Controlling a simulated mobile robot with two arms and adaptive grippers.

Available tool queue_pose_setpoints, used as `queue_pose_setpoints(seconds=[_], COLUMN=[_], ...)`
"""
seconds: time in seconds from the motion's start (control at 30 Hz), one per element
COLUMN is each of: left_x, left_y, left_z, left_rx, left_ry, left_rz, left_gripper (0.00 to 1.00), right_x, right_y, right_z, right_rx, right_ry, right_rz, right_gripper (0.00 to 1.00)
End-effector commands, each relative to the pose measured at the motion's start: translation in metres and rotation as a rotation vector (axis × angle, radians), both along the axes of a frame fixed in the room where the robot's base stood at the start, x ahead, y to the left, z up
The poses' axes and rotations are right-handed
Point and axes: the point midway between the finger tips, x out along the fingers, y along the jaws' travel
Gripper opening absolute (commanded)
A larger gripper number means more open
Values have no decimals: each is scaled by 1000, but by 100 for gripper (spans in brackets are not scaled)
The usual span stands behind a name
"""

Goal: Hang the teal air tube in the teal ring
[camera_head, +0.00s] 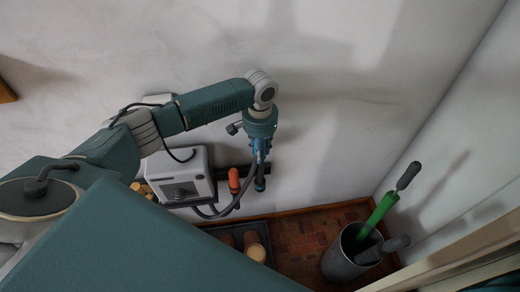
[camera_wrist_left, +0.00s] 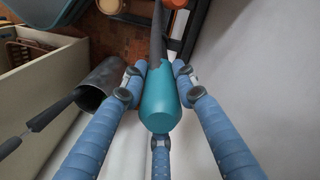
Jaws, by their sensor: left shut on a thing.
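The teal air tube (camera_wrist_left: 159,100) has a thick, rounded teal body and a dark grey hose running from its far end. In the left wrist view, the blue fingers of my left gripper (camera_wrist_left: 158,78) are closed around it. In the head view, my left gripper (camera_head: 260,160) points down close to the wall, beside the dark wall rail, and its fingers mostly hide the tube. The grey hose (camera_head: 235,207) curves from the gripper down to a wall box. I cannot make out the teal ring clearly; the area around the fingertips is small and dark. My right gripper is not in view.
The white wall box (camera_head: 180,175) is left of the gripper. An orange-handled thing (camera_head: 234,180) hangs on the rail between them. Below are a dark tray (camera_head: 228,232) with brown items and a grey bin (camera_head: 343,262) holding a green-shafted tool. Bare wall lies to the right.

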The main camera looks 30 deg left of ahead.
Motion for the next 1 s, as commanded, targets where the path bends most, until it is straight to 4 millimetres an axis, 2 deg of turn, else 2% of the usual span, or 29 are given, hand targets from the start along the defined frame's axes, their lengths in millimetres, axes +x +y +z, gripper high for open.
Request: queue_pose_setpoints(seconds=[1.0], left_x=[1], left_y=[0], left_z=[-21], left_rx=[0], left_ry=[-1], left_rz=[0], left_gripper=[0], right_x=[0], right_y=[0], right_z=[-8], right_rx=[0], right_ry=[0], right_rz=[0], right_gripper=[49])
